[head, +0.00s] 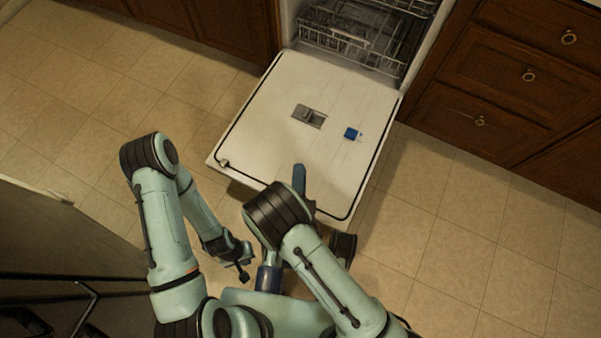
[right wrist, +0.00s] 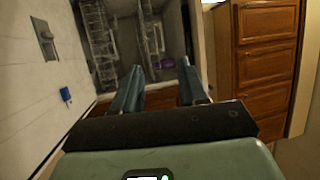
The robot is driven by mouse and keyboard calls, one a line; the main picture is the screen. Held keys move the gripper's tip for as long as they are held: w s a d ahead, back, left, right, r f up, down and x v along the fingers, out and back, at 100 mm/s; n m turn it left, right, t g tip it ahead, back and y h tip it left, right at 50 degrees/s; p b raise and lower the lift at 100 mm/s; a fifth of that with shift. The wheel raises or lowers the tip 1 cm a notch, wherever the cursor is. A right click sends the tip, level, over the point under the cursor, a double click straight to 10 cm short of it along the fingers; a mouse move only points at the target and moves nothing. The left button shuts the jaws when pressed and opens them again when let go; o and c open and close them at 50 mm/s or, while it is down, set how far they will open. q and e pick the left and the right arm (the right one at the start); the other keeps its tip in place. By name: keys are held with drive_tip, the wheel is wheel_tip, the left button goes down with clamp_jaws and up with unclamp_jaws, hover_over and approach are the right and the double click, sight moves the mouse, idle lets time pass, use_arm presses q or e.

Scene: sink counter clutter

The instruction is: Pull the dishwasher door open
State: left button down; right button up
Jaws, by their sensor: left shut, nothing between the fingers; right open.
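The dishwasher door (head: 340,100) is swung down, its white inner face turned up in the head view. It also shows at the left of the right wrist view (right wrist: 50,90). Above it, the open dishwasher (head: 365,35) shows its racks, also seen in the right wrist view (right wrist: 100,40). My right gripper (right wrist: 162,78) is open with nothing between its fingers, pointing toward the dishwasher's inside. In the head view my arm mostly hides it; one finger (head: 299,180) shows over the door's outer part. My left gripper (head: 243,268) is shut and empty, apart from the door.
A grey dispenser (head: 309,116) and a blue piece (head: 352,133) are on the door's inner face. Wooden drawers (head: 500,85) stand to the right, and a wooden cabinet (head: 215,25) to the left. Tiled floor (head: 455,215) is clear on the right.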

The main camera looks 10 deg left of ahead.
drive_tip(key=shift+s+d+f, duration=0.25)
drive_tip(key=shift+s+f, duration=0.75)
drive_tip(key=shift+f, duration=0.05)
